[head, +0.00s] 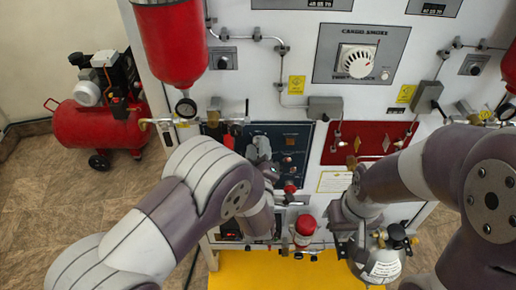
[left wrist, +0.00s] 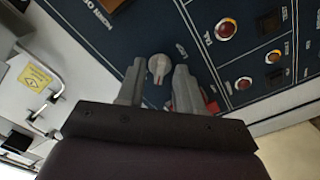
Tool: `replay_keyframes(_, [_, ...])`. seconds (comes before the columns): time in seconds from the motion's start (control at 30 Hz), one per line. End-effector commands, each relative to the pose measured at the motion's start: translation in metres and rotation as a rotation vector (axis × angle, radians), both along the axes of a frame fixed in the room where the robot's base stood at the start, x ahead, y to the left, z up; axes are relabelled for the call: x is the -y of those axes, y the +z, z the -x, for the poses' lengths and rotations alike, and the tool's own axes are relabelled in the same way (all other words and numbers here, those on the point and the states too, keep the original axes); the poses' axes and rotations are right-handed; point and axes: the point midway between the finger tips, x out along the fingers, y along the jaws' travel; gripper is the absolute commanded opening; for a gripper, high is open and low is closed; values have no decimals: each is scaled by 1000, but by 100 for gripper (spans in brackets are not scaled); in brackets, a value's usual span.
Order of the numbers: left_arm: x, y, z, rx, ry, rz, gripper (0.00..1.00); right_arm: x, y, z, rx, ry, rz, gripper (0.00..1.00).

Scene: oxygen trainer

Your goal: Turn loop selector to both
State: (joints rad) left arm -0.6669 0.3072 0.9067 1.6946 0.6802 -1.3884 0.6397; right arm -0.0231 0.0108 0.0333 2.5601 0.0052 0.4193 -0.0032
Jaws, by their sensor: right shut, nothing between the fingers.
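The dark blue panel (head: 288,140) is on the white trainer's front. In the left wrist view, a small round grey knob (left wrist: 159,65), which looks like the loop selector, sits on this panel (left wrist: 205,15). My left gripper (left wrist: 157,78) is open, with one finger on each side of the knob in the picture. I cannot tell whether the fingers touch it. The printed positions around the knob are too small to read. In the head view my left gripper (head: 262,157) is at the blue panel and hides the knob. My right gripper (head: 354,163) is shut and empty before the red panel.
The red panel (head: 370,140) with small valves is right of the blue one. Indicator lamps (left wrist: 228,28) and switches line the blue panel. A red-topped bottle (head: 305,227) and a round metal vessel (head: 376,262) stand below. A red compressor (head: 95,120) is at left.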

Motion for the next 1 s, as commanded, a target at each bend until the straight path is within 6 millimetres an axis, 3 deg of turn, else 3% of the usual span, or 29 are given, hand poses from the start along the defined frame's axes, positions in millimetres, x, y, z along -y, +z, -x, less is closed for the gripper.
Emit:
replay_keyframes(0.03, [0,0,0,0,0,0,23,0,0,0,0,0,0,0])
replay_keyframes(0.1, [0,0,0,0,0,0,0,0,0,0,0,0,0,0])
replay_keyframes(0.57, [0,0,0,0,0,-63,0,0,-3,0,0,0,0,0])
replay_keyframes(1.0, [0,-1,0,-1,-1,-404,0,0,-12,0,0,0,0,0])
